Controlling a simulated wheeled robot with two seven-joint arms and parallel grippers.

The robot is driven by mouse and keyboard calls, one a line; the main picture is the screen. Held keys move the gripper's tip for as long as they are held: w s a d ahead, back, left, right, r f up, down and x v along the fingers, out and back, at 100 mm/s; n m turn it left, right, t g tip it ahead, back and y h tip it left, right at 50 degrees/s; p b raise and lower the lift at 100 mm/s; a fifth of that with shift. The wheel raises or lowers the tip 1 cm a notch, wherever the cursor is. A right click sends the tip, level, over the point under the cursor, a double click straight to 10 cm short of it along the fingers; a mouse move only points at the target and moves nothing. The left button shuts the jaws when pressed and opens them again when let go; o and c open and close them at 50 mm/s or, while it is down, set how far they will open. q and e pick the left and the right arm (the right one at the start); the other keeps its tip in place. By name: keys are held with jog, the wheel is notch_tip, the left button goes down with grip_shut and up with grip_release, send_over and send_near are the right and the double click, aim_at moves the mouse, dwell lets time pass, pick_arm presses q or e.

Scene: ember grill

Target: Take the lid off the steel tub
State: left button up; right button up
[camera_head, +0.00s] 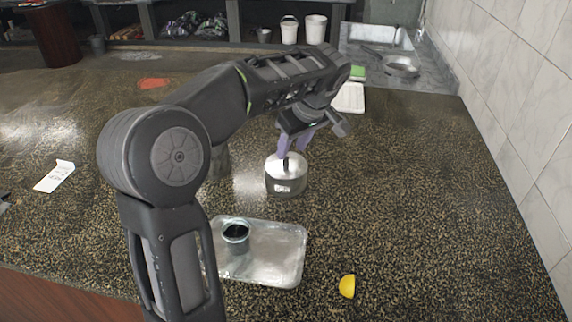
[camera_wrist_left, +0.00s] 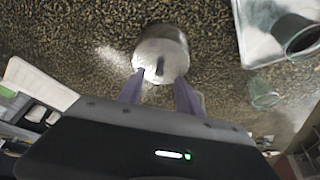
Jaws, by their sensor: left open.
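In the left wrist view the lid (camera_wrist_left: 165,45) and knob (camera_wrist_left: 159,68) lie just ahead of the open fingertips. I cannot tell whether the fingers touch the lid. My right gripper is not in view.
A metal tray (camera_head: 285,268) holding a dark-filled glass (camera_head: 236,236) lies in front of the tub. A yellow half-round piece (camera_head: 347,286) is right of the tray. A white card (camera_head: 54,176) lies at left. The counter right of the tub is clear up to the tiled wall (camera_head: 520,120).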

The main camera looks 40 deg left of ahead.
aim_at(287, 158)
pick_arm(q)
jog(key=p+x, duration=0.1)
jog(key=x, duration=0.3)
jog(key=shift+w+a+f, duration=0.1)
jog(key=shift+a+f, duration=0.2)
jog(key=shift+a, duration=0.05)
jog(key=shift+c, duration=0.3)
grip_shut()
dwell(0.4)
